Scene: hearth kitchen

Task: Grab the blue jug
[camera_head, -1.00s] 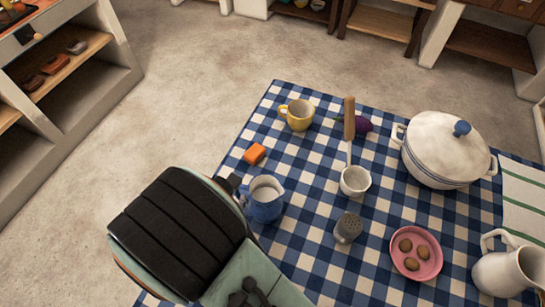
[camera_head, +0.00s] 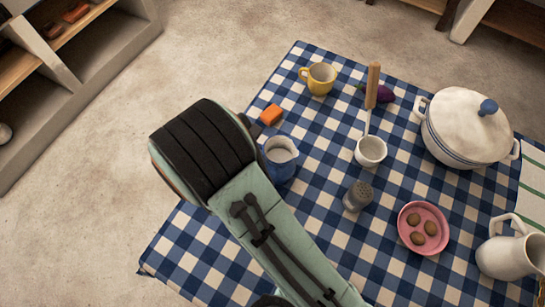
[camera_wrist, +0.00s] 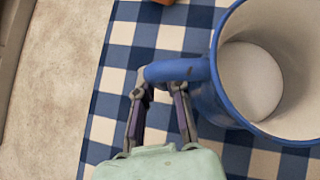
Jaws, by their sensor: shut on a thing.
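The blue jug (camera_head: 281,160) stands upright on the checked tablecloth (camera_head: 216,257), to the right of my arm's dark end in the head view. In the wrist view the jug (camera_wrist: 214,100) fills the right side, with its pale, empty-looking inside and blue rim showing. Its handle points left. My gripper (camera_wrist: 158,80) is shut on the jug's handle, with its fingertips partly hidden beneath the top of the handle. In the head view my own arm hides the gripper.
A white ladle cup (camera_head: 371,151), a grey shaker (camera_head: 358,196), a pink plate (camera_head: 422,228), a lidded pot (camera_head: 466,127) and a white pitcher (camera_head: 510,254) are to the right.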

